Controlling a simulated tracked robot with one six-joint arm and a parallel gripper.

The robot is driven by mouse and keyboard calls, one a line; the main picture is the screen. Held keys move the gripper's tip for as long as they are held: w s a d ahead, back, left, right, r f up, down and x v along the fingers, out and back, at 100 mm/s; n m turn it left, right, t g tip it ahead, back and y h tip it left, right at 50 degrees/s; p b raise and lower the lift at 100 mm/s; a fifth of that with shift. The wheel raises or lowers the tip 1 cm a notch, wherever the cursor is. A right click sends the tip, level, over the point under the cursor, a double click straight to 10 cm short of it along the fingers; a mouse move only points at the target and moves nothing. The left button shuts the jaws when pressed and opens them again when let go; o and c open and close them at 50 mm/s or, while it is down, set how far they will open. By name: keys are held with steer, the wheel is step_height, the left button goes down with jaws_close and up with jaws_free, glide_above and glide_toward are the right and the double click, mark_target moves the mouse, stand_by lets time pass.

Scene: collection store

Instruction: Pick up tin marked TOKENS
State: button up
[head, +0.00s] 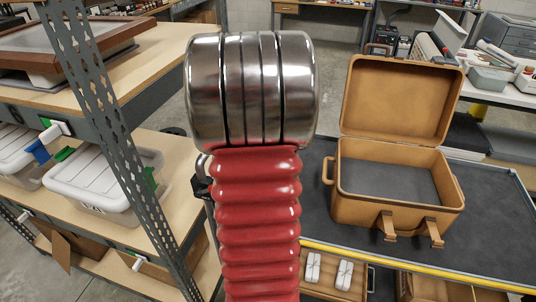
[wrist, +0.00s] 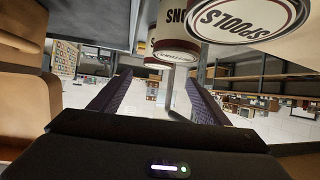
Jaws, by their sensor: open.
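No tin with a readable TOKENS label shows. In the wrist view, which looks upside down, a cream tin marked SPOOLS (wrist: 240,40) is at the top right. Beside it is a cream tin with a dark rim (wrist: 176,24); only a few letters of its label show, seemingly upside down. Part of another tin (wrist: 159,62) shows behind it, its label unreadable. My gripper (wrist: 159,78) is open, with its two dark fingers apart and nothing between them. The tins appear beyond or beside the fingers, not held. In the head view my arm hides the gripper, and no tins are visible.
An open tan case (head: 385,205) stands on a dark-topped trolley (head: 490,235) at right. A metal shelf upright (head: 95,110) and shelves with lidded white boxes (head: 105,180) are at left. A cluttered bench (head: 500,95) is behind at right. Bare trolley top lies around the case.

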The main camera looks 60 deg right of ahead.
steer(key=shift+x, duration=4.15)
steer(key=shift+x, duration=2.6)
steer(key=shift+s+f, duration=0.1)
steer(key=shift+s, duration=0.1)
steer(key=c, duration=1.4)
